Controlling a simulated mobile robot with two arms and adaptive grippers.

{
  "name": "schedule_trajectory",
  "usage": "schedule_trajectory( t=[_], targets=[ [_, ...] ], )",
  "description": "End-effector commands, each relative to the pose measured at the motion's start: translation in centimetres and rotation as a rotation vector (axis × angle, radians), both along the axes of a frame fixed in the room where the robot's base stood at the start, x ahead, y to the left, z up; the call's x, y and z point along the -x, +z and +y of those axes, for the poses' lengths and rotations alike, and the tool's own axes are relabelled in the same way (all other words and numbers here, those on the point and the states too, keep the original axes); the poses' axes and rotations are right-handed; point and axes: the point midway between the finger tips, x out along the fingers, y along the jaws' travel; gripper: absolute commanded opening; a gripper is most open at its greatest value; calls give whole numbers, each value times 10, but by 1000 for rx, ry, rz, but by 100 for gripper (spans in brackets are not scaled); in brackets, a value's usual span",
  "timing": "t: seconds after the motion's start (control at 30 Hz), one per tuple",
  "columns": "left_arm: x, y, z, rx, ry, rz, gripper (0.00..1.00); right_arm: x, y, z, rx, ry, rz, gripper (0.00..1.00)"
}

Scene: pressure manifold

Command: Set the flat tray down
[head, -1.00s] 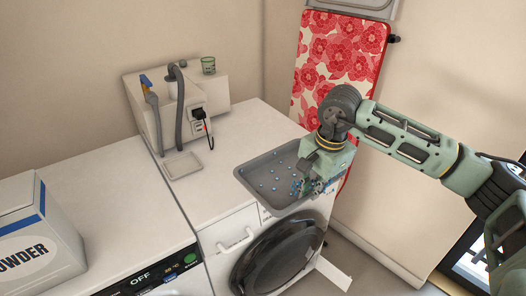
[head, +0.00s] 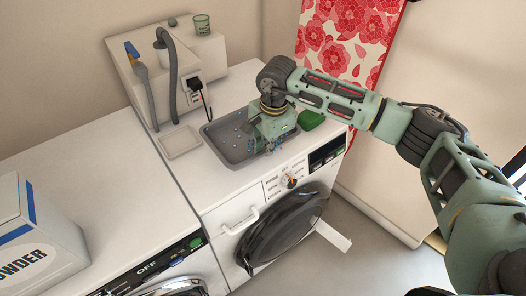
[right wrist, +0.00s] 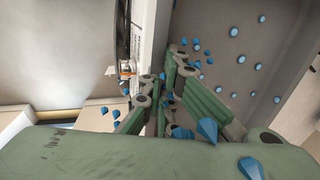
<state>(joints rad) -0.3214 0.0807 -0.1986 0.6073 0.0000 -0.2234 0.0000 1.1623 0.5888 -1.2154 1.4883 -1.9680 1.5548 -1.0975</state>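The flat grey tray (head: 222,143) lies level over the top of the right-hand washing machine, with small blue pieces scattered in it. I cannot tell whether its underside touches the machine top. My right gripper (head: 268,147) is at the tray's front right side. In the right wrist view its fingers (right wrist: 165,105) stand on both sides of the tray's wall, shut on it. The tray floor with blue pieces shows there too (right wrist: 222,75). Several blue pieces cluster around the fingers. My left gripper is not in view.
A green block (head: 311,120) lies on the machine top, close to the tray's right side. A small shallow dish (head: 181,142) is close on the left. A powder box (head: 38,235) stands front left.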

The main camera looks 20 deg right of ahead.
Motion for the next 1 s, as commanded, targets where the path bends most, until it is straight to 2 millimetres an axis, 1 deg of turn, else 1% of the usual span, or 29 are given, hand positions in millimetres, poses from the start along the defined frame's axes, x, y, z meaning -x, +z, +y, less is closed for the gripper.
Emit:
schedule_trajectory(
  t=[0.03,0.13,0.2,0.3,0.4,0.5,0.7,0.87,1.0],
  targets=[
    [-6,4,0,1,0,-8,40,-3,-2,6,0,0,1,0],
    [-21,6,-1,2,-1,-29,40,-7,-7,11,0,0,-1,0],
    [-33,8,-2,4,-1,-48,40,-8,-10,12,0,0,0,0],
    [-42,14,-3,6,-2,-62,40,-7,-19,12,1,-2,2,0],
    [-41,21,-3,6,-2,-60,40,-7,-34,12,1,-2,3,0],
    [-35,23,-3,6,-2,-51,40,-7,-46,12,0,-1,1,0],
    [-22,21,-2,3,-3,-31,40,-8,-49,12,0,0,-2,0],
    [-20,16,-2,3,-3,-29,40,-8,-53,12,0,0,-2,0],
    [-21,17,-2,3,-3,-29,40,-7,-52,12,1,0,0,12]
  ],
)
